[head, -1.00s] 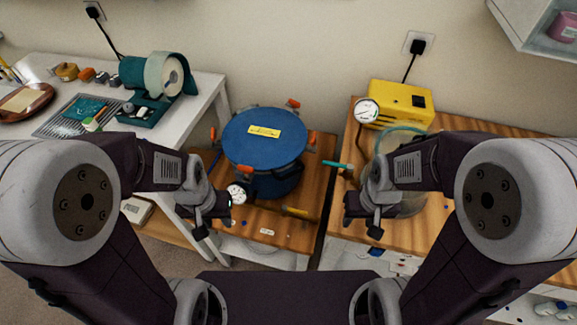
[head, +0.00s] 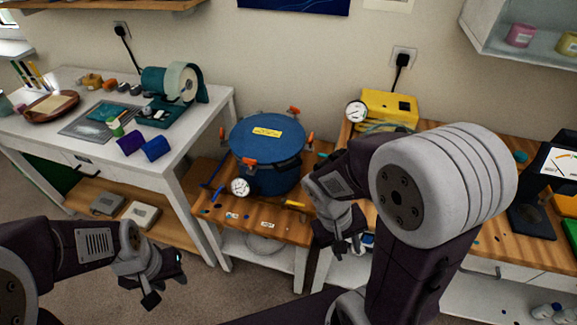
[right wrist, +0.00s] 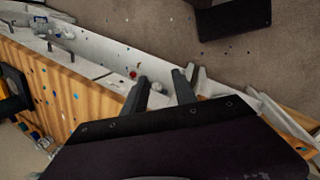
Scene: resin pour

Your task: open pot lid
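The blue pot (head: 272,177) stands on a low wooden stand between the two benches. Its blue lid (head: 266,136), with a yellow label, sits on top, and orange clamp handles (head: 249,161) show around its rim. A round white gauge (head: 240,187) is at its front left. My left gripper (head: 155,292) is at the lower left, well away from the pot; its fingers are too small to read. My right gripper (head: 345,245) is in front and to the right of the pot, apart from it. In the right wrist view its two fingers (right wrist: 157,92) are spread with nothing between them.
The low wooden stand (head: 258,218) has a tool with a yellow handle (head: 294,205) near the pot. A yellow pump (head: 388,106) stands on the right wooden bench (head: 488,205). The white bench (head: 60,140) at left holds a grinder (head: 172,83). Carpet is free in front.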

